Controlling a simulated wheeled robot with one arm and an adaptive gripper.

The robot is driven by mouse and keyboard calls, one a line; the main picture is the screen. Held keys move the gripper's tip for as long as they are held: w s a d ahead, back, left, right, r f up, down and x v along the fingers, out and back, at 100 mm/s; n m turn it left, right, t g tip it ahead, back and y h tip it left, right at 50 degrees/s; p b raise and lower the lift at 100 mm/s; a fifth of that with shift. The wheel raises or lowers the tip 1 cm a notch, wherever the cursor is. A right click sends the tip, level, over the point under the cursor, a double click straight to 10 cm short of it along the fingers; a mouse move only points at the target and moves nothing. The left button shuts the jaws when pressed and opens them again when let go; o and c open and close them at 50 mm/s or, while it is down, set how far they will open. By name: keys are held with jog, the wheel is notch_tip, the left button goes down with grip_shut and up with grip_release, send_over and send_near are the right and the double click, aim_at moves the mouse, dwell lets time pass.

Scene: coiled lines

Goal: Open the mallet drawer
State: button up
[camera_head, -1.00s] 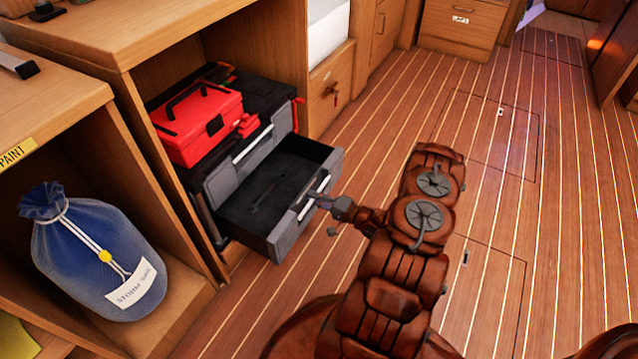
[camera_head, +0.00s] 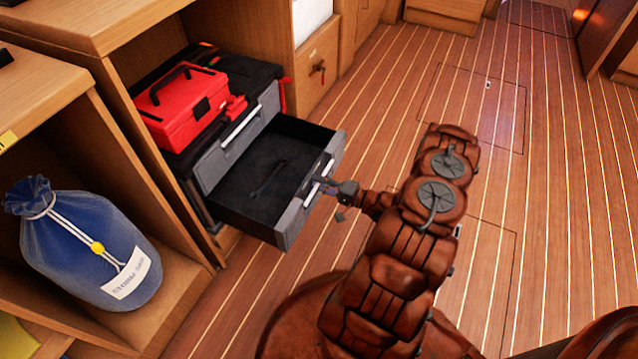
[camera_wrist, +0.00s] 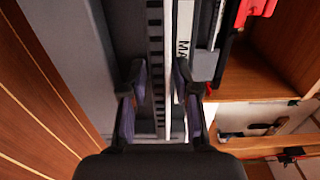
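The mallet drawer (camera_head: 292,222) is the lower grey drawer of a dark tool chest, pulled well out over the floor in the head view. Its black inside shows, with a dark long object (camera_head: 268,178) lying in it. My gripper (camera_head: 326,186) is at the drawer's front, by the pale handle. In the wrist view my gripper's two fingers (camera_wrist: 158,85) stand apart over a dark toothed strip (camera_wrist: 156,50) and a white strip (camera_wrist: 184,25) lettered "MA". The right finger partly covers the white strip. I cannot tell whether the fingers press on the handle.
The upper drawer (camera_head: 228,150) is shut, with a red toolbox (camera_head: 181,108) above it on the chest. A blue bag (camera_head: 85,245) sits in the left compartment. The wooden floor (camera_head: 400,110) beyond the drawer is clear.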

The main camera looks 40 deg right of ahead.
jog(key=shift+o, duration=0.7)
jog(key=shift+s, duration=0.1)
jog(key=v, duration=1.1)
jog(key=shift+s+d, duration=0.25)
jog(key=shift+s, duration=0.1)
